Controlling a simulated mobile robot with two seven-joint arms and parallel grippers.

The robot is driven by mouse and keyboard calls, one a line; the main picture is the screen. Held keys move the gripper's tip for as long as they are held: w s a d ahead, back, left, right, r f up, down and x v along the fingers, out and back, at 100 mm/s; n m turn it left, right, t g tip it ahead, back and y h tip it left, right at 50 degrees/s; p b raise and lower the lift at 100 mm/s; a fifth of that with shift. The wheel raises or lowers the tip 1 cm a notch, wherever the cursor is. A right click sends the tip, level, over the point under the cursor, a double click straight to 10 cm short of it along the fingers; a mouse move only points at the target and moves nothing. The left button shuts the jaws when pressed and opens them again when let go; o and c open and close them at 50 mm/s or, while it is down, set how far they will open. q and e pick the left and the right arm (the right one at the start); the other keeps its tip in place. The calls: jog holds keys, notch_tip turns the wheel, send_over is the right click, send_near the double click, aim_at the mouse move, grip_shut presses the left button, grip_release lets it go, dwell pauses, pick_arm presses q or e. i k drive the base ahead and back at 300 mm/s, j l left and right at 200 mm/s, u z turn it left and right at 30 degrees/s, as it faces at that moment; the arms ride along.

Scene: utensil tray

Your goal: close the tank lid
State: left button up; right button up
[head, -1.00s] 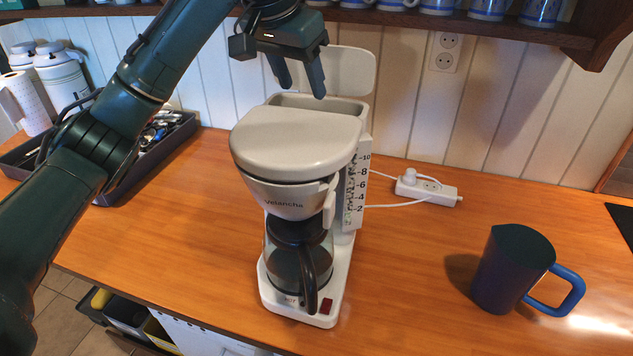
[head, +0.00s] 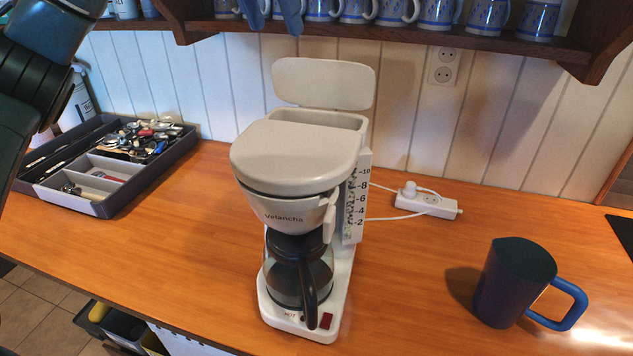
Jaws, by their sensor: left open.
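The white coffee maker (head: 350,270) stands on the wooden counter. Its tank lid (head: 323,83) is raised upright behind the tank (head: 360,123), whose top is open. A separate flat cover (head: 295,155) lies closed over the filter basket in front of the tank. The glass jug (head: 298,275) sits on the base below. My left gripper (head: 272,18) is at the top edge, above and left of the raised lid and apart from it. Only its two spread, empty fingers show. My right gripper is not in view.
A shelf with several blue-patterned mugs (head: 488,15) runs along the top. A utensil tray (head: 130,198) is at left. A white power strip (head: 427,204) and a dark mug with a blue handle (head: 515,282) are at right. The counter between them is clear.

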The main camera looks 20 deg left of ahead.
aim_at(349, 86)
jog(key=k, duration=1)
